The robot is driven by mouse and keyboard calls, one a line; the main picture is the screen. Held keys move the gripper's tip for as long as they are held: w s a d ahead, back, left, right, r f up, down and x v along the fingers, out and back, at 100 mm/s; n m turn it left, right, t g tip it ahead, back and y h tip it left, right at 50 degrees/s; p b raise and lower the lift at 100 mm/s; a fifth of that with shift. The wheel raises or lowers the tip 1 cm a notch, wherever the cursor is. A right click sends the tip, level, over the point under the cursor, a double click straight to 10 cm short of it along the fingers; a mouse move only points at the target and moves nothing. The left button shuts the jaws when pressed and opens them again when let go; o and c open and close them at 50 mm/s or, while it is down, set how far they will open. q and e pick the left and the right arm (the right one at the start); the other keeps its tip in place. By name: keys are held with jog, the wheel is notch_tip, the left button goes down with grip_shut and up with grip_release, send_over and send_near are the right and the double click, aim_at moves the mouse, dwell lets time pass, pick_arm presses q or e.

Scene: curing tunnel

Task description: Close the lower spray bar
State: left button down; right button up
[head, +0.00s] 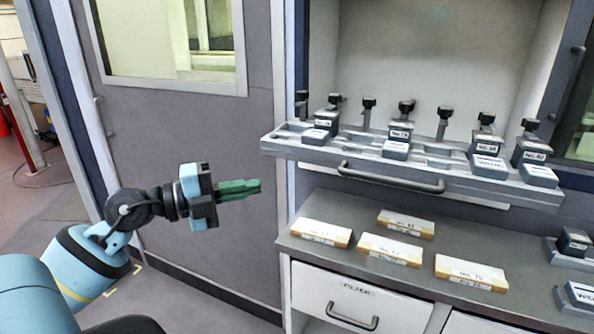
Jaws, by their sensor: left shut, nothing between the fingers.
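A long grey bar (460,182), which I take to be the lower spray bar, juts out from the cabinet opening above the counter. It carries a row of dark-topped nozzles and labelled blocks, and a dark bow handle (390,176) is on its front. My left gripper (259,187) has green fingers, shut with nothing between them. It is left of the bar and its handle, apart from both, in front of the grey door. My right gripper is not in view.
Below the bar is a grey counter (340,258) with several labelled white-and-yellow boxes (391,249). A white drawer (360,300) with a dark handle is beneath it. Small dark labelled devices stand at the right edge. A grey door (190,130) with a window is behind my arm.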

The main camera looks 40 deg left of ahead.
pick_arm(q)
jog(key=w+a+p+x, duration=0.1)
jog(key=a+x, duration=0.1)
jog(key=x, duration=1.1)
jog(key=shift+w, duration=0.15)
jog(key=shift+a, duration=0.1)
dwell(0.4)
